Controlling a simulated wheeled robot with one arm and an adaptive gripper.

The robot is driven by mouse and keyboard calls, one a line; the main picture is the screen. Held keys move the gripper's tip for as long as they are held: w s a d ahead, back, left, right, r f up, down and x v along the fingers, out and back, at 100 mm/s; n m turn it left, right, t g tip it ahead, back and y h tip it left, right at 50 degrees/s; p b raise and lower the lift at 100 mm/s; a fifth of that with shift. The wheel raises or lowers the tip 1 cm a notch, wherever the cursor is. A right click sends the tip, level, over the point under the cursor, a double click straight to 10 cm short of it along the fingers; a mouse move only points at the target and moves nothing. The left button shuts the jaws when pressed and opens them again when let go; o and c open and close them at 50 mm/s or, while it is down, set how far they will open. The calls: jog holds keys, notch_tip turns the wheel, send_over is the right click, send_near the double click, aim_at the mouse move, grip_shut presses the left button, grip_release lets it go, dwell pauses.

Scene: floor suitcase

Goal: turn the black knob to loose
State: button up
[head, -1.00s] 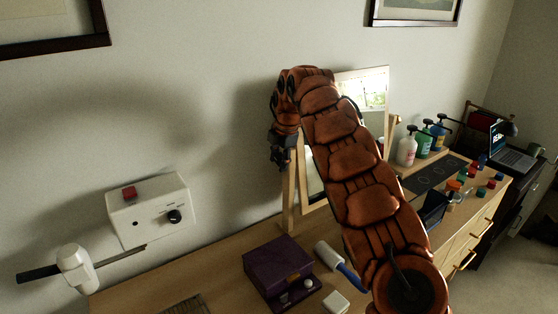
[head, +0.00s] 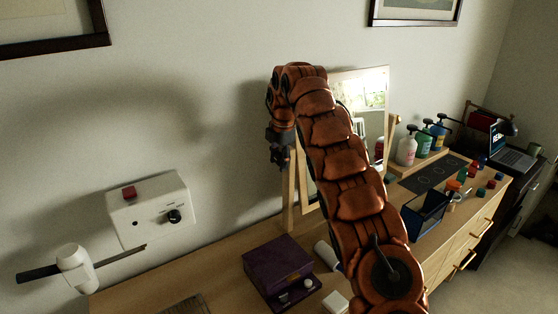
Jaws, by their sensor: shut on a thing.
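My gripper (head: 279,156) is shut beside the left post of the wooden mirror stand (head: 289,198), at about mid-height. The jaws point down and are small and dark here. What they hold is hidden, and no knob can be made out at the post. A black knob (head: 174,216) shows on the front of a white wall box (head: 150,208) at the lower left, well apart from my gripper. Small marks above that knob are too small to read. My arm covers much of the mirror (head: 367,88).
A purple box (head: 278,262) stands on the wooden dresser (head: 222,263) below my gripper. A white roller (head: 326,255) lies beside it. Pump bottles (head: 423,142) stand to the right. A white-headed wall fixture (head: 75,268) is at lower left.

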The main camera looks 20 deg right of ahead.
jog(key=shift+a+f, duration=0.1)
jog(key=o, duration=1.1)
jog(key=shift+o, duration=0.2)
jog(key=shift+s+t, duration=0.1)
jog(key=shift+t, duration=0.6)
jog(key=shift+t+y, duration=0.5)
jog(key=shift+t, duration=1)
jog(key=shift+t, duration=0.4)
jog(key=shift+t+y, duration=0.3)
jog(key=shift+t, duration=0.8)
jog(key=shift+t, duration=0.3)
